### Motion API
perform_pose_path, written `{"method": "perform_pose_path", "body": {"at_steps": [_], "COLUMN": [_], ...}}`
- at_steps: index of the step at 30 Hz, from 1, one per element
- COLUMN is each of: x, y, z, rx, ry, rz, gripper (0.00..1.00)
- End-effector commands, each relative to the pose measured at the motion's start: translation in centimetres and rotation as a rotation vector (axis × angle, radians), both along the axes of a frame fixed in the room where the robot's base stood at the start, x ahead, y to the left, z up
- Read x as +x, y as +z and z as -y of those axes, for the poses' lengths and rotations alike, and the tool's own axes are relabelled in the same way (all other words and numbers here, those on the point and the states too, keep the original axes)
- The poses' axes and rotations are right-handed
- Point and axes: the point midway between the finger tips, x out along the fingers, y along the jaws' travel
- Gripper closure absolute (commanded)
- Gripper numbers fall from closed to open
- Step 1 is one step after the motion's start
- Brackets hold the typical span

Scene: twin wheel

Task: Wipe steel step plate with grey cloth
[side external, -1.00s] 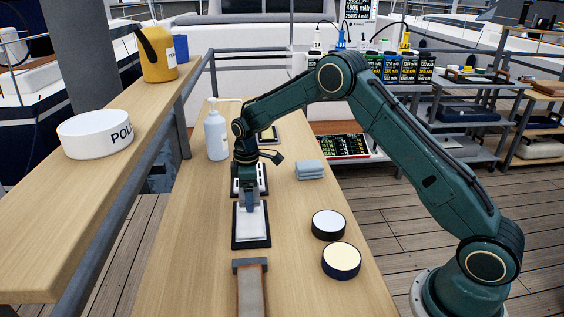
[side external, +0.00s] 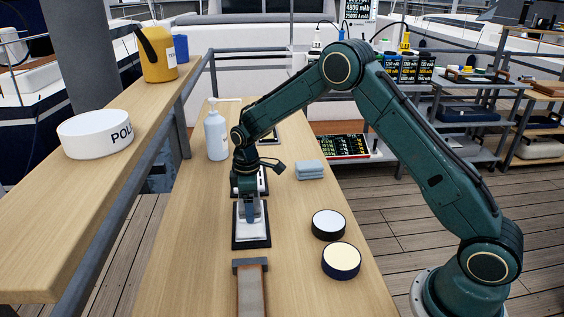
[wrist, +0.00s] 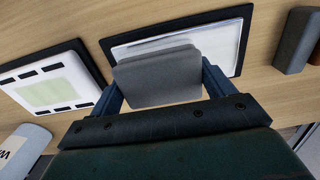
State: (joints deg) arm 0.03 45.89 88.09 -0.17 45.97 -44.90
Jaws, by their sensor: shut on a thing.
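The steel step plate (side external: 265,237) lies on the bench in a dark frame, with a pale, shiny surface. It also shows in the wrist view (wrist: 240,30), beyond the held cloth. My gripper (side external: 250,218) points down over the plate. It is shut on a grey cloth (wrist: 158,75), which sits between the two blue fingers and hides part of the plate. The cloth is at or very close to the plate's surface; I cannot tell if it touches.
A white panel with black marks (wrist: 50,85) lies behind the plate. A white pump bottle (side external: 216,136), a folded grey-blue cloth stack (side external: 310,170), two round tins (side external: 328,224) (side external: 341,261) and a brown-topped block (side external: 251,288) stand around. Bare bench lies left of the plate.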

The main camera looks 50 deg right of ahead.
Motion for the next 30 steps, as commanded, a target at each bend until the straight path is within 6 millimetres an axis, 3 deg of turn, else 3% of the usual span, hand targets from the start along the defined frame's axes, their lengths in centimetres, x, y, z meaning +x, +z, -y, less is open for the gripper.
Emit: {"method": "perform_pose_path", "body": {"at_steps": [8, 21, 30], "x": [-0.4, -3.3, -3.5], "y": [-0.1, -0.1, -0.2], "z": [-0.4, -3.3, -3.4], "rx": [0.001, 0.0, 0.001], "ry": [0.001, 0.001, 0.001], "rz": [-0.001, -0.003, -0.004], "gripper": [0.37, 0.37, 0.37]}}
